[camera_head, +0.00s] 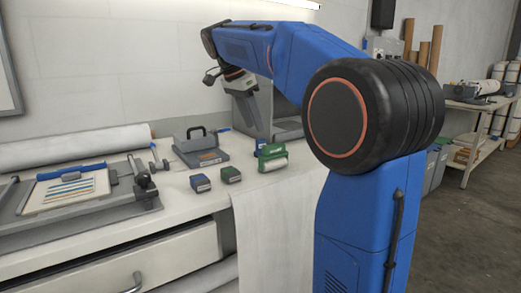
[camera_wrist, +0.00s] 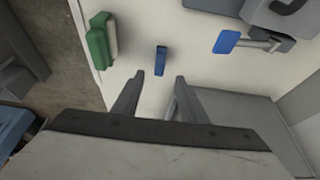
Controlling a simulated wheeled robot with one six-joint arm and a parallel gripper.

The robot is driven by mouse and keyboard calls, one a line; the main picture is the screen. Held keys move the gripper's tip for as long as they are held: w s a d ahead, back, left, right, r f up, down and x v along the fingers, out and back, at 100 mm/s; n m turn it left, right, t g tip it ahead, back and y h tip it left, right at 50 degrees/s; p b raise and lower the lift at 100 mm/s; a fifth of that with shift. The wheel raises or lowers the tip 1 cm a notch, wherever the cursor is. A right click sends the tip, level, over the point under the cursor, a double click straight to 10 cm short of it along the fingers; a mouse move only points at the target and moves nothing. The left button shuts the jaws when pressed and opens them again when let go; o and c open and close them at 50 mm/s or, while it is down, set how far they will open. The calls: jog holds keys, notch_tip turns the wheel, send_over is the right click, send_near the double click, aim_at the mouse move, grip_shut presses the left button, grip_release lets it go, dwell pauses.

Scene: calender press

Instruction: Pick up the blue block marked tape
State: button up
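A small blue block (camera_wrist: 161,60) stands on the white worktop in the wrist view, ahead of the gap between my fingertips and apart from them. It appears to be the blue piece (camera_head: 261,145) behind the green roller-like item in the head view. My gripper (camera_wrist: 160,76) is open and empty; in the head view my gripper (camera_head: 249,115) hangs above the worktop by the grey box.
The green item (camera_wrist: 99,41) lies left of the blue block, near the worktop edge. A grey box (camera_head: 258,104) stands close to my gripper. A grey handled tool (camera_head: 201,148) and a printing frame (camera_head: 75,190) are further left. A blue-ended tool (camera_wrist: 228,41) lies right.

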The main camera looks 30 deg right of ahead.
aim_at(261, 144)
jog(key=shift+x, duration=4.45)
jog(key=shift+s+a, duration=0.1)
grip_shut()
